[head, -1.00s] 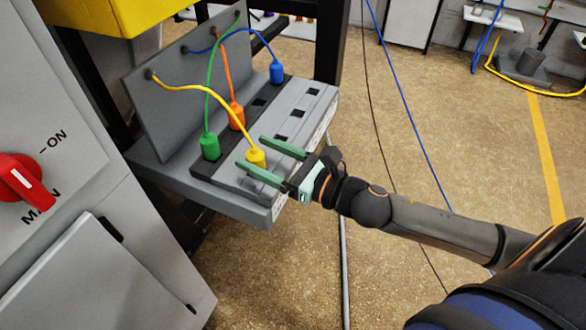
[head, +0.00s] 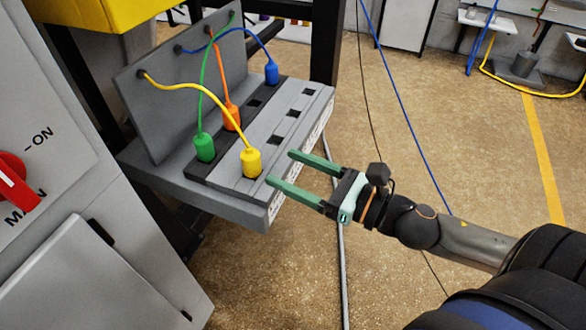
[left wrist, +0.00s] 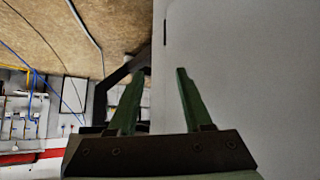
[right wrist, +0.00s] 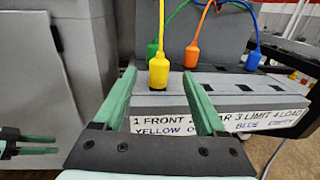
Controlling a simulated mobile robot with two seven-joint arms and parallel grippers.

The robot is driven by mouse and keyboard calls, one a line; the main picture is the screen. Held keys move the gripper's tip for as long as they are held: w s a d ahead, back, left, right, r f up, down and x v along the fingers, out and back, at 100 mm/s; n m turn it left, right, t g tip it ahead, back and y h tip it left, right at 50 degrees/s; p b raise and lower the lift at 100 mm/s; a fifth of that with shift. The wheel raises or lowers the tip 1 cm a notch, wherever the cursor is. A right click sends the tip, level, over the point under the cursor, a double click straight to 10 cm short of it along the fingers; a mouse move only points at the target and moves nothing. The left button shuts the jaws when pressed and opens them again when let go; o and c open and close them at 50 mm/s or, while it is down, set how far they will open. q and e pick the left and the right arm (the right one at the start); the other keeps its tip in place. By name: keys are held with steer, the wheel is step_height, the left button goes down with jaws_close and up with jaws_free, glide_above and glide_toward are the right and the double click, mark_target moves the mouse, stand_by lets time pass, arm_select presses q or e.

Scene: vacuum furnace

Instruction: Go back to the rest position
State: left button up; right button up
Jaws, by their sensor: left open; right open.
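My right gripper (head: 281,168) is open and empty. It is apart from the grey socket panel (head: 232,200), off its front right edge. The yellow plug (head: 251,163) stands upright in the panel's front row, and in the right wrist view the yellow plug (right wrist: 159,72) shows beyond and between the open fingers (right wrist: 164,82). The green plug (head: 204,147), orange plug (head: 231,117) and blue plug (head: 272,73) stand in the back row. My left gripper (left wrist: 162,72) is open and empty beside a plain grey surface in the left wrist view; it is not in the head view.
A grey cabinet (head: 70,120) with a red main switch (head: 14,182) stands at the left. A yellow box (head: 100,15) is at the upper left. A blue cable (head: 400,95) hangs right of the panel. Open floor (head: 480,130) lies to the right.

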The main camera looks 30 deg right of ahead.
arm_select(q)
steer(key=shift+a, duration=0.1)
stand_by(0.3)
